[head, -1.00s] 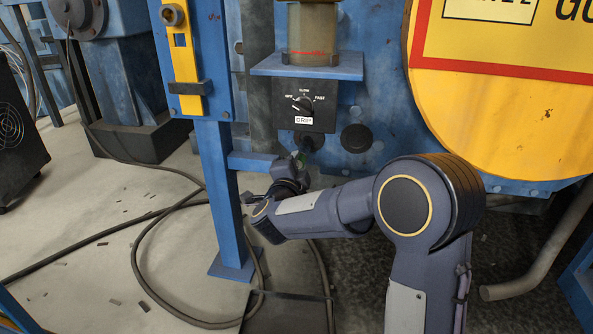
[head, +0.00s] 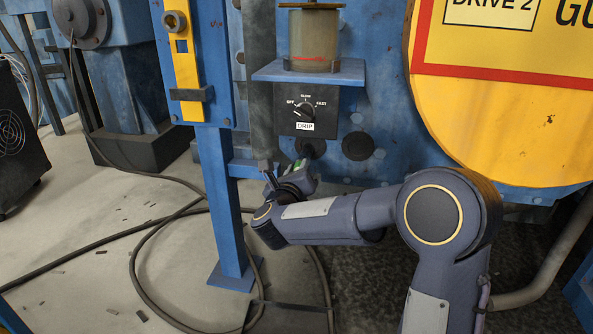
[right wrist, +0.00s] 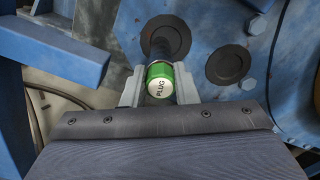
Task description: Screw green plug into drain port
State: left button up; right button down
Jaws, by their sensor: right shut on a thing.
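The green plug (right wrist: 158,72) has a pale end face marked PLUG and sits between the two fingers of my right gripper (right wrist: 160,88), which is shut on it. In the head view the right gripper (head: 292,172) is low in front of the blue machine, with a bit of the green plug (head: 299,164) showing. The dark round drain port (head: 311,147) is just above it, below the DRIP panel. In the right wrist view the port (right wrist: 165,36) lies straight beyond the plug. A dark stub joins them in line; how deep the plug sits cannot be told. My left gripper is not in view.
A second dark round cap (head: 357,146) is right of the port. The DRIP dial panel (head: 305,109) hangs above, under a blue shelf (head: 308,72). A blue post (head: 225,190) stands close left of the gripper. Hoses lie on the floor (head: 110,235).

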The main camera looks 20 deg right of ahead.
jog(key=c, duration=1.1)
grip_release()
jog(key=shift+f, duration=0.2)
jog(key=s+a+r+n+y+p, duration=0.1)
jog(key=s+a+n+y+p, duration=0.1)
jog(key=s+a+n+y, duration=0.55)
jog(key=s+a+r+n+y+p, duration=0.2)
jog(key=s+n+y, duration=0.55)
jog(key=n, duration=0.65)
jog(key=s+f+n+g, duration=0.45)
jog(key=s+n, duration=0.25)
jog(key=s, duration=0.4)
jog(key=s+f+n+g, duration=0.45)
jog(key=s+n, duration=0.25)
jog(key=s, duration=0.3)
jog(key=r+p, duration=1.2)
jog(key=p, duration=0.1)
jog(key=r+p, duration=1.2)
jog(key=s+r+p, duration=0.1)
jog(key=r+p, duration=1.2)
jog(key=shift+d+p, duration=0.3)
jog(key=shift+d, duration=0.05)
